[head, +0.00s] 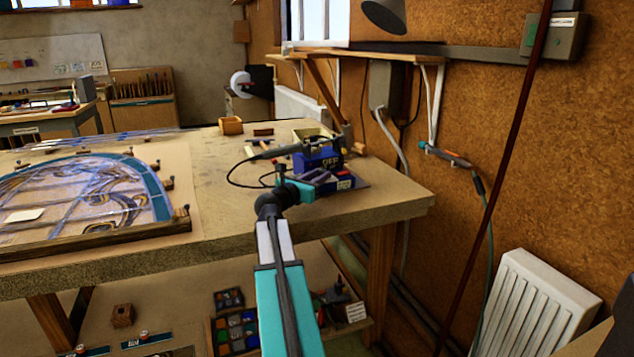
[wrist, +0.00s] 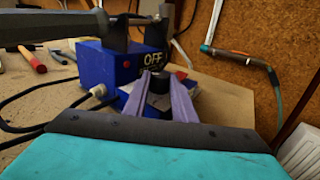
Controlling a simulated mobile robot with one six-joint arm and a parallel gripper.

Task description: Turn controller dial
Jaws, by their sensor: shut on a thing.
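The controller is a blue box (wrist: 108,68) with "OFF" on its face, and it also shows in the head view (head: 322,161) at the workbench's right end. In the wrist view, the two purple fingers of my gripper (wrist: 160,78) are shut on a dark dial (wrist: 159,85) at the controller's lower front. The fingers hide the dial's sides, and I cannot read its setting. In the head view, my gripper (head: 318,180) reaches the controller's front, and the dial is too small to make out.
A soldering iron (head: 285,151) rests above the controller, with a dark cable looping left. The leaded panel (head: 95,190) lies on the workbench (head: 400,200) at left. A small wooden box (head: 230,126) stands behind.

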